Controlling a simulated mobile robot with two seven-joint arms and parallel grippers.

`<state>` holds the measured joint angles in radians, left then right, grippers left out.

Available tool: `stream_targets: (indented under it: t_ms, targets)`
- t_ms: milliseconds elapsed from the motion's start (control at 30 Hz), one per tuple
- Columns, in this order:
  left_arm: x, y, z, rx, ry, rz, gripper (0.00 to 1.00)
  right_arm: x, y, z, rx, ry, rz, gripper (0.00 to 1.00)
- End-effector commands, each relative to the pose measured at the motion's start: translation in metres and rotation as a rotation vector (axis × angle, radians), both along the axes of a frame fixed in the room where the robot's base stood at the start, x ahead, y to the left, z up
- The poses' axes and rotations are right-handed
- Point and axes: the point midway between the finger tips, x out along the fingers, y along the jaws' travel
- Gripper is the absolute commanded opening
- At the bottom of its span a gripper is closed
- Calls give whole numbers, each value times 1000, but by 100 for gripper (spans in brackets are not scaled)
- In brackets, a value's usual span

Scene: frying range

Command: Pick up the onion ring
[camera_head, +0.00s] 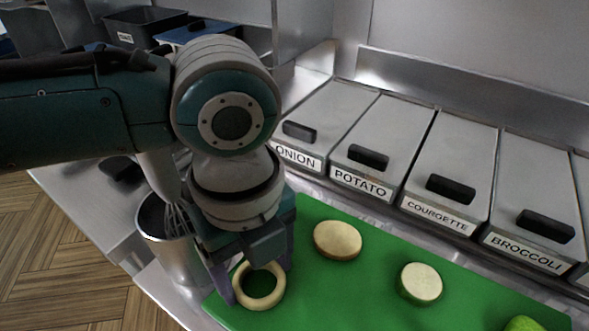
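The onion ring (261,304) is a pale yellow ring lying on the left end of the green cutting board (340,293). My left gripper (257,285) points down over it from above. Its two purple-grey fingers stand apart, one at the ring's left edge and one at its upper right, with the ring between them. Whether either finger touches the ring I cannot tell. The gripper body hides a little of the ring's far side. My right gripper is out of view.
A round potato slice (338,240), a courgette slice (421,283) and a green piece (523,324) lie to the right on the board. Lidded bins labelled ONION (333,112), POTATO (384,130), COURGETTE (452,152) and BROCCOLI (540,182) stand behind. A metal pot (172,255) with a whisk stands left.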

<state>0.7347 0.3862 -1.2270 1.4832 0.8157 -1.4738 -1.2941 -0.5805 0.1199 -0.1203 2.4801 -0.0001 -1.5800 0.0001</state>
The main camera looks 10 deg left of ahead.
Motion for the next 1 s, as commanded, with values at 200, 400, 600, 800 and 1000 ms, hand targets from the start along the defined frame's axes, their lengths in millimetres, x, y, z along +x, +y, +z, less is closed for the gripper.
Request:
stream_targets:
  t_ms: [200, 400, 600, 800, 1000]
  targets:
    - [0, 0, 0, 0, 0, 0, 46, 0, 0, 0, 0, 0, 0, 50]
    - [0, 0, 0, 0, 0, 0, 44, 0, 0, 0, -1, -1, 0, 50]
    - [1, -1, 9, -3, -2, 0, 44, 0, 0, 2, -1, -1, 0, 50]
    - [1, 0, 47, -3, -5, -1, 44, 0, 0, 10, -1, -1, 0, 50]
    - [2, -1, 110, -3, -8, -1, 44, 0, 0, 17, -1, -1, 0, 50]
